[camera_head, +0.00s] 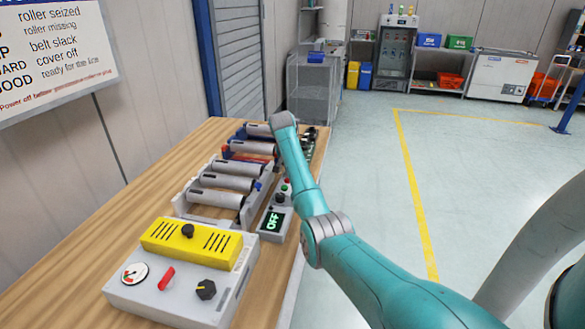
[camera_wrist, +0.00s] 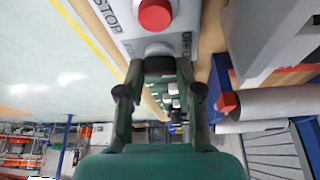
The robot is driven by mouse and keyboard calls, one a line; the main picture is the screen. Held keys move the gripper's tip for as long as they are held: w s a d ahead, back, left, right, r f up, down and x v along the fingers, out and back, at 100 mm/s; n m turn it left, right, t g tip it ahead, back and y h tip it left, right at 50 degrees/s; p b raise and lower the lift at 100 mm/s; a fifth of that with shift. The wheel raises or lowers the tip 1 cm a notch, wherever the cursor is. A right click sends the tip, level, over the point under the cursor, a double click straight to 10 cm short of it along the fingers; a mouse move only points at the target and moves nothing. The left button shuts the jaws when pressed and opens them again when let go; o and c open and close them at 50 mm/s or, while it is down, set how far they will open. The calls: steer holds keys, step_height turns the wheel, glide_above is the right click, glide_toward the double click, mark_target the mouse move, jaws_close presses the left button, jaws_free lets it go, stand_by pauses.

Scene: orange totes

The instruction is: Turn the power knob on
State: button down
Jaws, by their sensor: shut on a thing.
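My gripper (camera_wrist: 160,82) has its two fingers on either side of a dark knob on a light grey panel (camera_wrist: 205,25) in the wrist view. I take it to be the power knob (camera_wrist: 159,52); its lower part is hidden between the fingers. A red button (camera_wrist: 155,14) sits above it in that view, with STOP lettering on the left and partly hidden OFF lettering on the right. My arm hides most of the gripper there.
A row of grey rollers (camera_head: 234,167) lies left of my arm on the wooden table (camera_head: 110,235). A yellow-topped box (camera_head: 190,240) with a gauge, a red lever and a black knob stands in front. Open floor (camera_head: 360,170) lies to the right.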

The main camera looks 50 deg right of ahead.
steer(key=m+g, duration=0.1)
steer(key=m, duration=0.3)
steer(key=shift+w+m+g, duration=0.1)
steer(key=shift+m+g, duration=0.2)
steer(key=shift+g, duration=0.1)
steer(key=shift+m+g, duration=0.6)
steer(key=shift+m, duration=0.8)
steer(key=c, duration=0.8)
jaws_free()
steer(key=shift+o, duration=0.2)
steer(key=v, duration=1.2)
steer(key=shift+d, duration=0.1)
